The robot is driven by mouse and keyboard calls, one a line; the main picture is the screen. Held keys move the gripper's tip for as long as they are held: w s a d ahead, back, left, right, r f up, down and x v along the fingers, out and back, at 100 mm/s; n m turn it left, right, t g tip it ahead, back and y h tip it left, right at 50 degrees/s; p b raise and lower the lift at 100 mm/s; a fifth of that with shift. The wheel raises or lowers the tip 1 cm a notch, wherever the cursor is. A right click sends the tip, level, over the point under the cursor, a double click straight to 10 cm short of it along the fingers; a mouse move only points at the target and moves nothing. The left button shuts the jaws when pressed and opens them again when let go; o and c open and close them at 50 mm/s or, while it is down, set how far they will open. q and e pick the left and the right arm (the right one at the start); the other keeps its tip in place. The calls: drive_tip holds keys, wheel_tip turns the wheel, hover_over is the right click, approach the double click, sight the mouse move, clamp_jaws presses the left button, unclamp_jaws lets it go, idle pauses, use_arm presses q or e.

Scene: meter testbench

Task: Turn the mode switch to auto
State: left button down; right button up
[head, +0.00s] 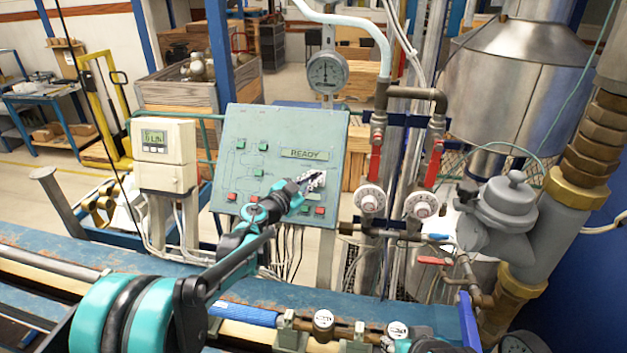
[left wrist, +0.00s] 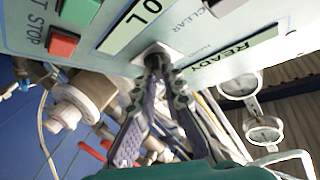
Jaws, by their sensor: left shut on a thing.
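The light-green control panel (head: 240,135) stands upright in the middle of the head view. My left gripper (head: 316,182) reaches its lower right part. In the left wrist view my left gripper (left wrist: 163,68) has its two fingertips closed around the dark knob of the mode switch (left wrist: 153,49), which sits on a pale square plate. The fingers hide most of the knob, so its setting cannot be read. In the head view the gripper covers the switch.
The panel carries a READY display (head: 305,154) and several red and green buttons. A white meter box (head: 165,155) stands left of it. A pressure gauge (head: 326,73), red-handled valves and pipes are at the right. A blue bench (head: 60,243) runs along the front.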

use_arm(q)
drive_tip(key=shift+a+m+g+h, duration=0.1)
drive_tip(key=shift+m+g+h, duration=0.5)
drive_tip(key=shift+m, duration=0.7)
drive_tip(key=c, duration=1.6)
unclamp_jaws()
drive_tip(key=v, duration=1.2)
drive_tip(key=shift+r, duration=0.3)
